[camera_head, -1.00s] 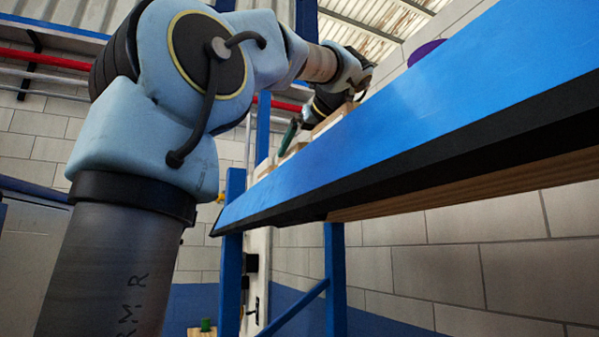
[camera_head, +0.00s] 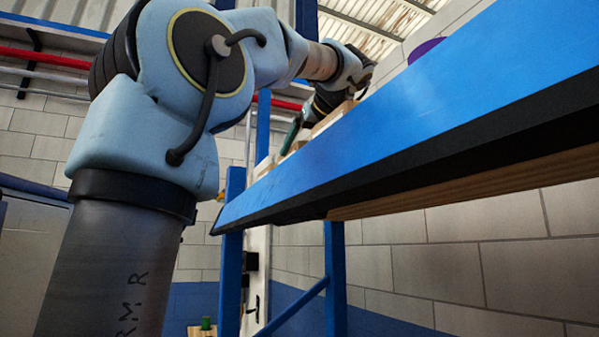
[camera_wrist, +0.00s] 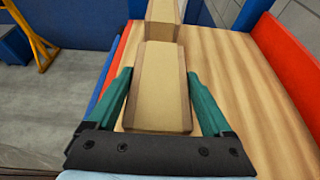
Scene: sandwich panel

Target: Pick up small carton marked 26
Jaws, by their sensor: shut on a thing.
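A small tan carton (camera_wrist: 160,88) with brown edges sits between the green fingers of my gripper (camera_wrist: 160,88) in the wrist view. My gripper is shut on it, a finger along each side. No marking is readable on the carton, so I cannot tell whether it bears 26. In the head view my gripper (camera_head: 291,137) is at the far end of the shelf, mostly side-on, and the shelf edge hides its lower part. I cannot tell whether the carton still touches the shelf.
Another carton (camera_wrist: 164,18) stands just beyond the held one. The wooden shelf board (camera_wrist: 222,75) is clear to the right, bounded by a red-orange side piece (camera_wrist: 285,60). The shelf's blue front beam (camera_head: 420,110) runs close below my arm. A purple object (camera_head: 425,50) stands on the shelf.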

